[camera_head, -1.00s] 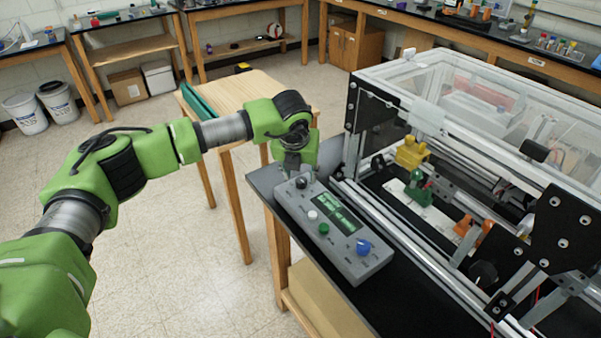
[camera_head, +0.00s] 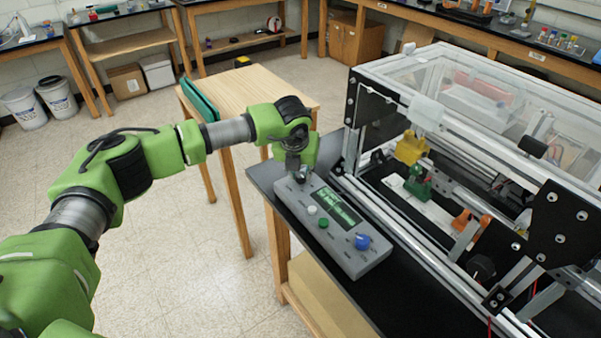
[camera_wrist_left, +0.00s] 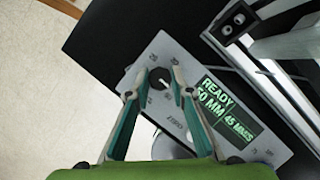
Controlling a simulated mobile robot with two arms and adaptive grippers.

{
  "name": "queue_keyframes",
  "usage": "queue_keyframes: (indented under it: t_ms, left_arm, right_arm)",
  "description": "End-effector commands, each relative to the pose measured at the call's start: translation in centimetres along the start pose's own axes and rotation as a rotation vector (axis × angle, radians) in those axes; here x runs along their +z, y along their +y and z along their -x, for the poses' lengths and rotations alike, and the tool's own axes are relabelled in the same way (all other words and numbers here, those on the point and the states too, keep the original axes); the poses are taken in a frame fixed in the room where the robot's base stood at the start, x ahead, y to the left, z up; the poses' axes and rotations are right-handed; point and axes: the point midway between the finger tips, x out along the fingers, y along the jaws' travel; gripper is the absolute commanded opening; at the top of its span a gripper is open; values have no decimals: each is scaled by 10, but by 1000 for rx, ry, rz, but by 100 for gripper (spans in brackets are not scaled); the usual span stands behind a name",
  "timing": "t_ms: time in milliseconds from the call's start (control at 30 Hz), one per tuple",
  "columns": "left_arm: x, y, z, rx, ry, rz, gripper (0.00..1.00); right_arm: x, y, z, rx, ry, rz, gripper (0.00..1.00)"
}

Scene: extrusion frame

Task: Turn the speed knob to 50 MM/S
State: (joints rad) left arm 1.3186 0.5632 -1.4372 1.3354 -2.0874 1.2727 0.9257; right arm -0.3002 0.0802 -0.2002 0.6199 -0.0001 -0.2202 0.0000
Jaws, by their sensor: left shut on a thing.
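The grey control box (camera_head: 350,262) lies on the black bench top. It bears a green display (camera_head: 337,208), a white button (camera_head: 313,210), a green button (camera_head: 323,223) and a blue knob (camera_head: 362,242). The black speed knob sits at its far end, largely covered by my gripper in the head view. My left gripper (camera_head: 298,172) points down there. In the left wrist view my left gripper (camera_wrist_left: 157,88) is shut with its fingertips on either side of the black speed knob (camera_wrist_left: 160,79). The display there (camera_wrist_left: 222,108) reads READY and, at its right, what looks like 45 MM/S.
A clear-covered machine on an aluminium extrusion frame (camera_head: 440,235) stands close right of the box. It holds yellow, green and orange parts. A wooden table (camera_head: 250,85) with a green folder-like item (camera_head: 199,100) stands behind my arm. Floor is open on the left.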

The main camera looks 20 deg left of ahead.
Motion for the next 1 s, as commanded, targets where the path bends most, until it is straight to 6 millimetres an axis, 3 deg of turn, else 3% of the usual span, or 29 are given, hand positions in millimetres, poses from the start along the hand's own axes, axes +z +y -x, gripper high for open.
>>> queue_keyframes:
  t_ms: [500,1000]
  left_arm:
    - [0,2,-3,-115,-5,-273,0]
    - [2,3,0,-195,-5,-470,0]
  right_arm:
    - [4,-1,-44,0,-1,0,40]
    - [6,-1,-61,0,0,-1,40]
